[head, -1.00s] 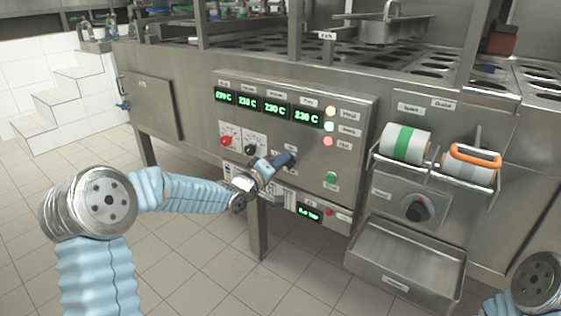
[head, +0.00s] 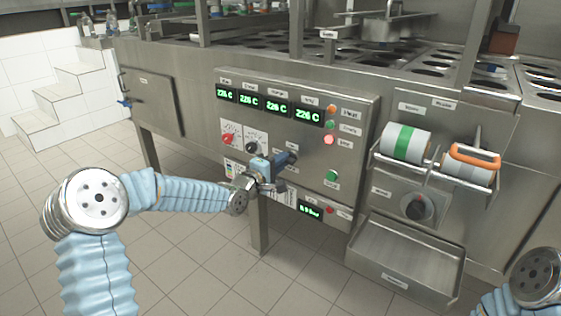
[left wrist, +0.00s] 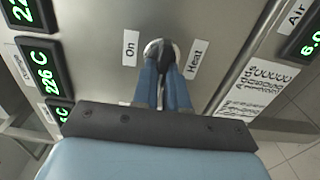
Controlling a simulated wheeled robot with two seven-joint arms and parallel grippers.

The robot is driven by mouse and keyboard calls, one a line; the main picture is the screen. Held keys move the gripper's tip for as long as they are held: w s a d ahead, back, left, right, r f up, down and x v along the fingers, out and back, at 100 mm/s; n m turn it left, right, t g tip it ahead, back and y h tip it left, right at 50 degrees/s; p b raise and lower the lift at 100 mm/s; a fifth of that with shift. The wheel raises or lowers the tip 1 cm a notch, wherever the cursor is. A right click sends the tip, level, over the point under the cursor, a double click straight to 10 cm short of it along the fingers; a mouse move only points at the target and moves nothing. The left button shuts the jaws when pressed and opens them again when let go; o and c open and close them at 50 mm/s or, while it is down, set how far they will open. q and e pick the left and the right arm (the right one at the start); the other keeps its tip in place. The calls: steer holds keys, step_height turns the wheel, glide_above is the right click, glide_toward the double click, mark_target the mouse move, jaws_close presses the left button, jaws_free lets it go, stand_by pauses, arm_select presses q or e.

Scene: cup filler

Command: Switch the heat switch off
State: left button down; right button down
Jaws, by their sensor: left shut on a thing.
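The heat switch (left wrist: 165,49) is a small dark lever on a round metal base on the steel control panel. In the left wrist view it sits between an "On" label (left wrist: 130,48) and a "Heat" label (left wrist: 196,59). My left gripper (head: 291,157) reaches the panel, and its blue fingers, also in the left wrist view (left wrist: 164,76), are shut on the lever. The fingers cover much of the switch, and in the head view they hide it. The heat lamp (head: 331,109) at the panel's top right is orange. My right gripper is out of view.
Red and black knobs (head: 251,146) sit left of the switch, and a green button (head: 332,176) sits to its right. Green displays (head: 266,105) read 226 C. A rack with tape rolls (head: 407,143) and a steel tray (head: 408,258) project at right.

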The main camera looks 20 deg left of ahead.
arm_select(q)
steer(key=shift+f, duration=0.1)
steer(key=c, duration=1.2)
jaws_free()
steer(key=shift+o, duration=0.2)
steer(key=v, duration=1.3)
steer(key=shift+s, duration=0.4)
steer(key=shift+a, duration=0.1)
